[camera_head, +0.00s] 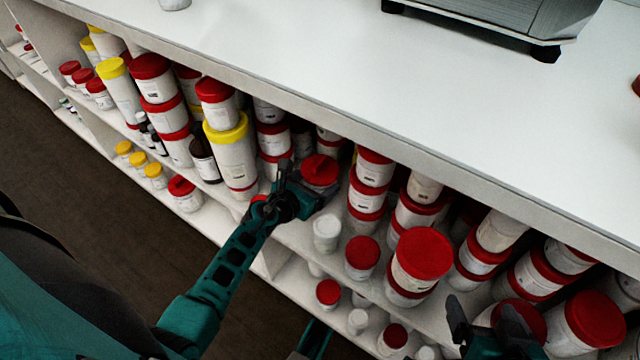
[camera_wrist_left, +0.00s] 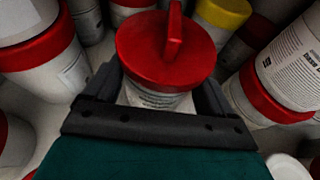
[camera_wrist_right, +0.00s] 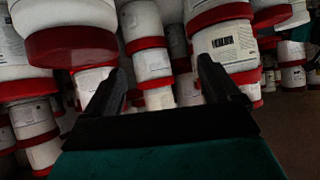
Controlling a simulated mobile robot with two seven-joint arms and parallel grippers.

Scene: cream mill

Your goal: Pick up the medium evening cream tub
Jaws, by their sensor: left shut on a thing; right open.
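A white tub with a red lid that has a raised red grip (camera_wrist_left: 167,48) sits between the fingers of my left gripper (camera_wrist_left: 160,92) in the left wrist view. In the head view the same red-lidded tub (camera_head: 320,171) is at the shelf's front, with my left gripper (camera_head: 300,188) shut on it. Its label is mostly hidden, so I cannot read its name or tell whether it touches the shelf. My right gripper (camera_head: 490,325) is open and empty at the lower right, near red-lidded tubs; it also shows in the right wrist view (camera_wrist_right: 165,85).
Stacked red-lidded tubs and a tall yellow-lidded tub (camera_head: 231,150) crowd the shelf around my left gripper. A small white jar (camera_head: 327,233) and a large red-lidded tub (camera_head: 422,262) stand to the right. The white countertop (camera_head: 400,90) overhangs the shelf. A grey machine (camera_head: 500,20) stands on it.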

